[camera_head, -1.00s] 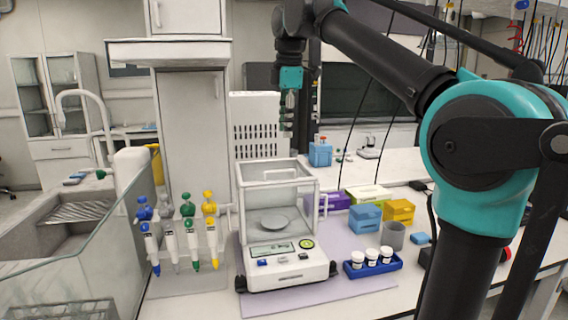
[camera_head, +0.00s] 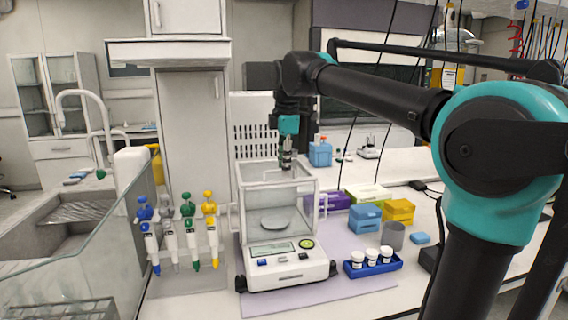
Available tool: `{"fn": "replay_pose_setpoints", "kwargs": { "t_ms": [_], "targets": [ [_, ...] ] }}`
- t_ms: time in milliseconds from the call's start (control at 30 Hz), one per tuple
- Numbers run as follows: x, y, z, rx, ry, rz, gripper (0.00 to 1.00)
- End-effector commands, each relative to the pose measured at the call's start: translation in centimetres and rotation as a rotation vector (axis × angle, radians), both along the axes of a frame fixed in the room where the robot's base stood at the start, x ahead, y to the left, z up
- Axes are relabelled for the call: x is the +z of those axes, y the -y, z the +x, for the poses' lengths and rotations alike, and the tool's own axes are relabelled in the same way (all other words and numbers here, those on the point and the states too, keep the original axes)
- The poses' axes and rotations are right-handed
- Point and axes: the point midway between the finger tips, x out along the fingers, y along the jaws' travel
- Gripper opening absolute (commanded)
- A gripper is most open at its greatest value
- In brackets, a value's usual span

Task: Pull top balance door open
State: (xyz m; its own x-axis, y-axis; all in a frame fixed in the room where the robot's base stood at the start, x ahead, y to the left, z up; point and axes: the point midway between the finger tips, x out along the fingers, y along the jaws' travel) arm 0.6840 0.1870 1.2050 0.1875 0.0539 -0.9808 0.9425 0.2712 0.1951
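The balance (camera_head: 284,264) stands on a lilac mat, with a glass draft shield around its round weighing pan (camera_head: 273,224). Its top door (camera_head: 262,172) lies flat across the top of the shield and looks closed, with a small handle near its middle. My gripper (camera_head: 287,166) points down from above, at the top of the shield, close to the door handle. The fingers are small and dark here; I cannot tell whether they touch the handle or how far apart they are.
A pipette stand (camera_head: 185,270) with several colored pipettes is just left of the balance. A blue rack (camera_head: 372,266) with white-capped jars stands to the right. Blue (camera_head: 365,218) and yellow (camera_head: 399,211) boxes and a grey cup (camera_head: 392,236) are behind it.

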Motion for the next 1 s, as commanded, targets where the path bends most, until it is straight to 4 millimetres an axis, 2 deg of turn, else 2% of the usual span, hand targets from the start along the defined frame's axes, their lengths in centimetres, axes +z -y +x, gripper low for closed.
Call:
{"fn": "replay_pose_setpoints", "kwargs": {
  "t_ms": [67, 300, 767, 867, 1000],
  "targets": [
    [0.0, 0.0, 0.0, 0.000, 0.000, 0.000, 0.28],
    [0.0, 0.0, 0.0, 0.000, 0.000, 0.000, 0.00],
    [0.0, 0.0, 0.1, 0.000, 0.000, 0.000, 0.00],
    [0.0, -0.2, 0.7, 0.000, 0.000, 0.000, 0.00],
    [0.0, -0.8, 2.6, 0.000, 0.000, 0.000, 0.00]
  ]
}}
